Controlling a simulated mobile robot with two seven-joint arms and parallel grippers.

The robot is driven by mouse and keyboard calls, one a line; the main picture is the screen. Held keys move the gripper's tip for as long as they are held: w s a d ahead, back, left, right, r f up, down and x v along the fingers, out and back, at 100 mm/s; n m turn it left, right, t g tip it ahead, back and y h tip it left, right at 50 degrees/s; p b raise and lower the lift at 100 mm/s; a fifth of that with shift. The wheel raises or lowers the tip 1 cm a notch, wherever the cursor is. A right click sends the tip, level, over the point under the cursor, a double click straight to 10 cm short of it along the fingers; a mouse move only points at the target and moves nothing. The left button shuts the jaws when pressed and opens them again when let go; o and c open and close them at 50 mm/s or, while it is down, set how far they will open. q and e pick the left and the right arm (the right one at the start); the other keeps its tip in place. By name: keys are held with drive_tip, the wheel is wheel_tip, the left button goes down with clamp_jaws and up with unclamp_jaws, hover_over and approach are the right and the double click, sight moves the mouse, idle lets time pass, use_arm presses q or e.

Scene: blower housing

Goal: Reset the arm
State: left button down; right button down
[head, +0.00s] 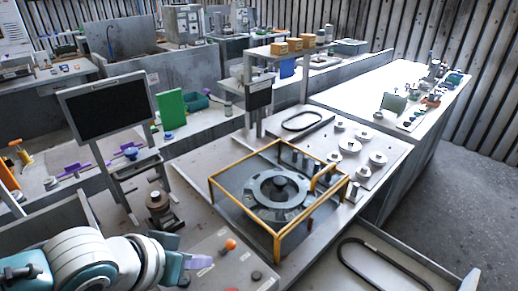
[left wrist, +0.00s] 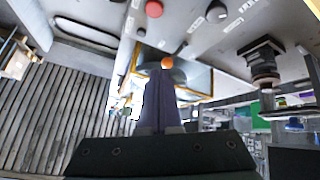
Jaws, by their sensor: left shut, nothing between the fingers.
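My left arm comes in from the bottom left of the head view. Its left gripper (head: 201,262) is low over a grey control panel (head: 212,246), left of an orange ball knob (head: 231,244). In the left wrist view the left gripper (left wrist: 160,88) shows as two dark fingers closed together with nothing between them. The orange ball knob (left wrist: 167,62) appears just beyond the fingertips there; I cannot tell whether they touch. My right gripper is not in view.
A yellow frame (head: 276,248) surrounds a round grey housing (head: 262,199) on the bench. A monitor (head: 105,108) stands behind my left arm, with a dark cylindrical fixture (head: 160,206) nearby. The panel has a red button (left wrist: 154,8) and black knob (left wrist: 217,11). Floor at right is clear.

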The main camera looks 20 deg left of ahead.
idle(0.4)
use_arm(q)
drive_tip(key=s+d+r+m+g, duration=0.2)
drive_tip(key=s+d+r, duration=0.3)
drive_tip(key=s+d, duration=0.1)
drive_tip(key=s+a+r+m+g+y, duration=0.1)
drive_tip(key=s+a+r+m+g, duration=0.1)
drive_tip(key=s+r, duration=0.75)
wheel_tip(320, 180, up, 18)
drive_tip(key=p, duration=2)
drive_tip(key=shift+a+r, duration=0.15)
drive_tip(key=shift+r, duration=0.1)
